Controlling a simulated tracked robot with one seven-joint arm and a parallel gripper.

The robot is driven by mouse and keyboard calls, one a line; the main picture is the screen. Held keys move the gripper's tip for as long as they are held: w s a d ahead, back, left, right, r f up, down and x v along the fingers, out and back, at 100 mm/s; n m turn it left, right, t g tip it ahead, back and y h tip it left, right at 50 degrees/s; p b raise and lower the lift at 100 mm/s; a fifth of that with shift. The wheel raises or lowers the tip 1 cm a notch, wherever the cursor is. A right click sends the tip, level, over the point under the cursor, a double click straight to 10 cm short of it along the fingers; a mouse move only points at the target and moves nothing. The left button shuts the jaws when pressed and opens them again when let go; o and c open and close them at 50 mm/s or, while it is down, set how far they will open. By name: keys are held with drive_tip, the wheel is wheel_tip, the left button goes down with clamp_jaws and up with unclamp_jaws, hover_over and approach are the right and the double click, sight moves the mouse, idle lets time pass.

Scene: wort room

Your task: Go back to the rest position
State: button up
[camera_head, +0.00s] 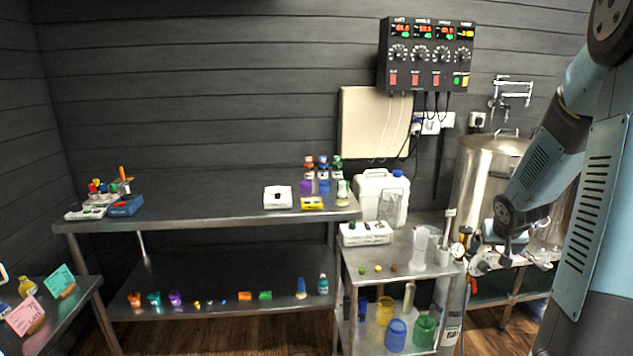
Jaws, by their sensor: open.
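My arm, pale blue and dark grey, comes in from the upper right and hangs folded at the right side of the view. My gripper (508,259) points down at its end, in front of the large steel kettle (485,175) and right of the small steel cart. It is small and dark here; it is open, and I see nothing held in it. The kettle's lower part is partly hidden by my arm.
A steel bench (215,218) holds small devices and bottles, with coloured items on its lower shelf. The cart (392,262) carries a white canister (380,198), cylinders and jars. A control box (428,55) hangs on the wall. A side table (62,312) stands lower left.

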drive_tip(key=s+a+r, duration=0.5)
drive_tip(key=a+r, duration=0.2)
drive_tip(key=r, duration=0.1)
drive_tip(key=s+a+r+n+y, duration=0.1)
drive_tip(key=s+a+r, duration=0.2)
drive_tip(key=s+a, duration=0.2)
drive_tip(key=s+a+r+n+y, duration=0.1)
drive_tip(key=s+a+r, duration=0.3)
drive_tip(key=s, duration=0.5)
drive_tip(key=s+a+r+n+g+y, duration=0.1)
drive_tip(key=s+a+r, duration=0.2)
drive_tip(key=s+a, duration=0.4)
drive_tip(key=shift+s+a+r, duration=0.15)
drive_tip(key=shift+s+a, duration=0.25)
drive_tip(key=shift+a, duration=0.05)
